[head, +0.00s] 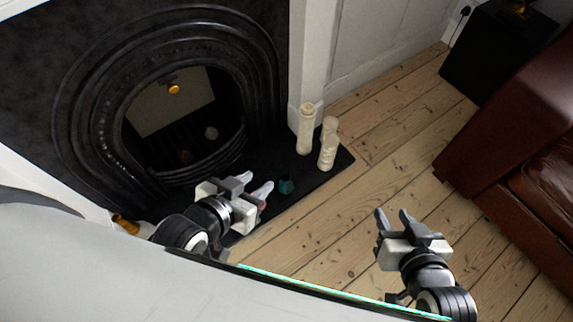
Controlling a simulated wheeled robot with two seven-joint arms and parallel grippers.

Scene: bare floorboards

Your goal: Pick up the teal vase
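The teal vase (286,185) is small and dark teal, standing on the black hearth slab (318,172) in front of the fireplace. My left gripper (258,184) is just left of the vase, its fingers apart and pointing up and right in the picture. A gap shows between its nearer fingertip and the vase, and nothing is seen between the fingers. My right gripper (393,217) is over the floorboards to the right, its fingers apart and empty, well away from the vase.
Several cream candles or bottles (306,130) stand on the hearth behind and right of the vase. The black fireplace (259,75) rises at the back left. A brown leather sofa (500,130) and dark side table (490,50) are at right. Floorboards (390,120) between are clear.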

